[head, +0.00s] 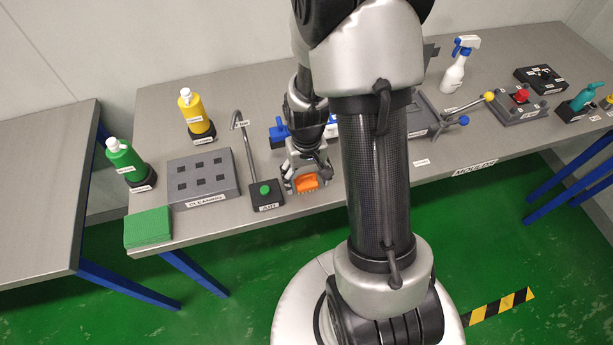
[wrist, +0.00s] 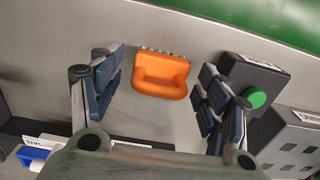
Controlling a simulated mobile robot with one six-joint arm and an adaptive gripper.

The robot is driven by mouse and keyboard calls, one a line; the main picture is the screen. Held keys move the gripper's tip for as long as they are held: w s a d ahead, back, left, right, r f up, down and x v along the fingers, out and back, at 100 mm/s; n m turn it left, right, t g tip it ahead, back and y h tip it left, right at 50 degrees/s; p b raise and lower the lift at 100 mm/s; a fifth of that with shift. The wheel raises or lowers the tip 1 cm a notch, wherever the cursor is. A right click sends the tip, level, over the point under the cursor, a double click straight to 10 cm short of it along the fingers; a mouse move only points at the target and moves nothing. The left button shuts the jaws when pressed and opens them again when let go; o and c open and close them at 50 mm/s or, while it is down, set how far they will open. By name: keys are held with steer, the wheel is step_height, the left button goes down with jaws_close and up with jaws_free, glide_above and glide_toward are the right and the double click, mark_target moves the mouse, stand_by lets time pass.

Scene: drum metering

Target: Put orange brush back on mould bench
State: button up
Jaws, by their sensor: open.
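The orange brush (wrist: 162,78) lies on the grey bench top (wrist: 130,30) in the wrist view, with a row of pale bristle tufts along its upper edge. In the head view the orange brush (head: 306,183) shows at my gripper, near the bench's front edge. My gripper (wrist: 160,95) is open, with its blue-grey fingers on both sides of the brush and a visible gap on each side. In the head view my gripper (head: 305,172) is low over the bench, partly hidden by my arm. The bench sign reads MOULD BENCH (head: 474,168).
A black box with a green button (head: 265,194) stands just left of my gripper, beside a grey slotted block (head: 203,178). A green block (head: 148,227) lies at the left corner. Green (head: 124,160) and yellow (head: 193,112) bottles stand behind. A spray bottle (head: 455,70) stands at the back right.

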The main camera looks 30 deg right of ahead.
step_height(320, 180, up, 12)
steer(key=p, duration=0.4)
step_height(320, 180, up, 13)
steer(key=n+t, duration=0.2)
glide_above(306, 175)
steer(key=s+a, duration=0.5)
steer(key=a, duration=0.1)
steer(key=s+a+r+t, duration=0.1)
steer(key=s+a+r, duration=0.1)
steer(key=s+r, duration=0.1)
steer(key=s+a+r+n+t, duration=0.1)
steer(key=s+a+r, duration=0.1)
steer(key=s, duration=0.3)
steer(key=shift+s+a+r+t, duration=0.25)
steer(key=shift+r+t, duration=0.05)
steer(key=shift+r, duration=0.15)
